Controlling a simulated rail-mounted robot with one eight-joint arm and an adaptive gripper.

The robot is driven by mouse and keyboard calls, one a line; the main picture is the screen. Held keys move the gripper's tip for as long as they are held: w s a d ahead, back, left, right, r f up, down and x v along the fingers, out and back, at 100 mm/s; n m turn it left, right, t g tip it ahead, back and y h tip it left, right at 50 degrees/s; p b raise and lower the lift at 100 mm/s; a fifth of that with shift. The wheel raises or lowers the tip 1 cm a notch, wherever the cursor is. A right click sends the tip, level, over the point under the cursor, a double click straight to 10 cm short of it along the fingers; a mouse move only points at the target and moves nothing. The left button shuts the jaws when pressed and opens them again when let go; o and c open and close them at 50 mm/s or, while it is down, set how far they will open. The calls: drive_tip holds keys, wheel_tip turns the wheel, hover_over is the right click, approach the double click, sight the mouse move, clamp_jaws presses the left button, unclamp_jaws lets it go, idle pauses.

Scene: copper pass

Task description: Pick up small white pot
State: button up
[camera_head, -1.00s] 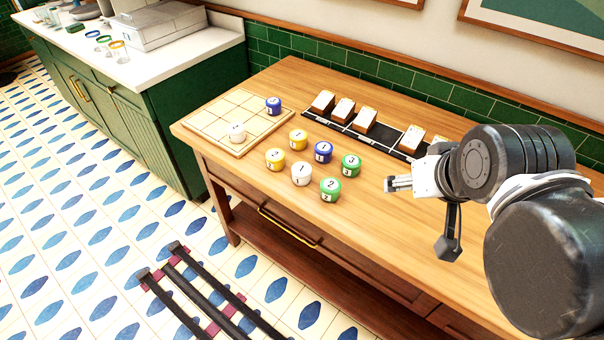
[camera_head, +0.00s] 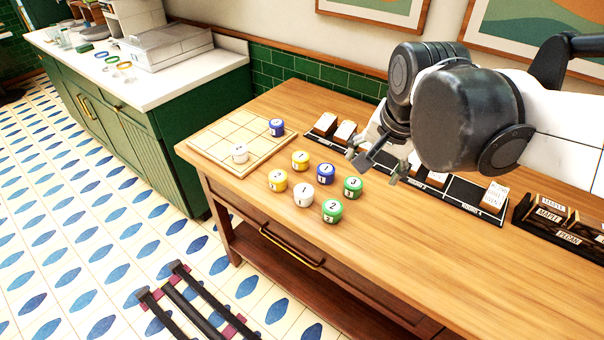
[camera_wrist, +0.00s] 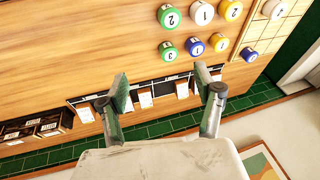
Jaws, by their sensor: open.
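A white pot (camera_head: 301,195) with a number 1 stands upright on the wooden table among several coloured pots; it also shows near the top of the wrist view (camera_wrist: 202,12). A second white pot (camera_head: 240,153) stands on the square board and also shows at the wrist view's top right (camera_wrist: 275,8). I cannot tell which one is called small. My gripper (camera_head: 379,164) is open and empty, above the back of the table, to the right of and behind the pots. Its two fingers (camera_wrist: 160,88) are spread in the wrist view, with no pot between them.
Yellow (camera_head: 278,180), blue (camera_head: 325,173) and green pots (camera_head: 332,210) stand close around the numbered white pot. A blue pot (camera_head: 277,127) is on the gridded board (camera_head: 215,141). A black rack (camera_head: 462,200) with cards runs along the back. The table's front right is clear.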

drive_tip(key=w+a+f+m+g, duration=0.25)
drive_tip(key=w+a+m, duration=0.25)
drive_tip(key=w+a, duration=0.25)
drive_tip(key=m+g, duration=0.2)
drive_tip(key=m, duration=0.3)
hover_over(304, 190)
wheel_tip(304, 190, down, 7)
drive_tip(key=shift+h, duration=0.3)
drive_tip(key=f, duration=0.5)
drive_tip(key=f+p, duration=0.1)
drive_tip(key=f, duration=0.2)
drive_tip(key=shift+s+a, duration=0.15)
drive_tip(key=shift+a, duration=0.2)
drive_tip(key=f, duration=0.4)
drive_tip(key=shift+w+d+f+p, duration=0.1)
drive_tip(key=shift+w+d+p, duration=0.2)
drive_tip(key=shift+d+p, duration=0.1)
drive_tip(key=shift+f, duration=0.5)
drive_tip(key=shift+c, duration=0.5)
drive_tip(key=c, duration=1.2)
drive_tip(key=shift+r, duration=0.1)
drive_tip(key=shift+c, duration=0.2)
